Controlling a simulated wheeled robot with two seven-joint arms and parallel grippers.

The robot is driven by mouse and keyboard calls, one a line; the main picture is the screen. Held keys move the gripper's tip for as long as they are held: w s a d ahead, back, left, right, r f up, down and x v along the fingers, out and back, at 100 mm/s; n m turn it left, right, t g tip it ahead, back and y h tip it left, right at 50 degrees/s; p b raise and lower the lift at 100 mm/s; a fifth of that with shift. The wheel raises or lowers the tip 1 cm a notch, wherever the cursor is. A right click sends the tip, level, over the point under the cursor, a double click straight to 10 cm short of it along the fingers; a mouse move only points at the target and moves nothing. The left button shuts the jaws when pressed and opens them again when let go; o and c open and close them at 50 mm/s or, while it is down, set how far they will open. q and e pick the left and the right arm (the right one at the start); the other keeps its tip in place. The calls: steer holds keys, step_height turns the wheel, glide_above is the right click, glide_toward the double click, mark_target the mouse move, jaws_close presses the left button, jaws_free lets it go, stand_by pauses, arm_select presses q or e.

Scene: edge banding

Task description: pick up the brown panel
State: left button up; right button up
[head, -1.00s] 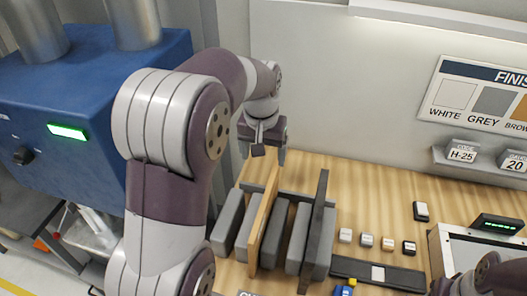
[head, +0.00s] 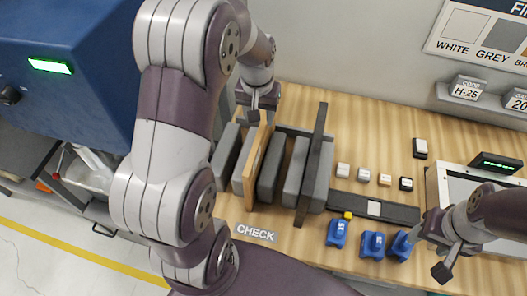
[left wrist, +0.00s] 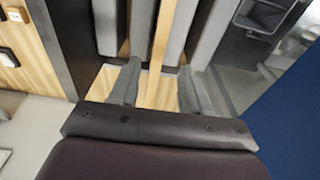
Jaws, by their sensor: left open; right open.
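The brown panel (head: 251,178) stands upright on edge between grey panels in a rack on the wooden bench. In the left wrist view its narrow tan edge (left wrist: 162,38) runs up between my fingers. My left gripper (head: 262,107) is at the far end of the panel. It is open and empty, with one finger to each side of the panel's line (left wrist: 160,88). I cannot tell whether a finger touches anything. My right gripper (head: 424,256) is open at the right front, close to a blue block (head: 400,246).
Grey panels (head: 270,168) stand close on both sides of the brown one. A tall dark plate (head: 313,165) bounds the rack at right. Small blocks, a dark strip (head: 400,212) and several blue blocks lie further right. A blue machine (head: 70,70) stands left.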

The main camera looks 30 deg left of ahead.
mark_target(260, 129)
arm_select(q)
steer(key=f, duration=0.1)
steer(key=f+p, duration=0.1)
steer(key=f, duration=0.1)
steer(key=f+p, duration=0.1)
steer(key=f, duration=0.1)
steer(key=shift+w+a, duration=0.1)
steer(key=shift+w, duration=0.2)
steer(key=shift+f+p, duration=0.3)
steer(key=shift+p, duration=0.05)
steer(key=f, duration=0.1)
steer(key=f+p, duration=0.1)
steer(key=f, duration=0.1)
steer(key=f+p, duration=0.1)
steer(key=shift+w+d+f, duration=0.25)
steer(key=shift+w+f, duration=0.05)
steer(key=shift+f, duration=0.35)
arm_select(e)
steer(key=r, duration=0.6)
steer(key=shift+s, duration=0.2)
arm_select(q)
jaws_close()
steer(key=shift+r, duration=0.1)
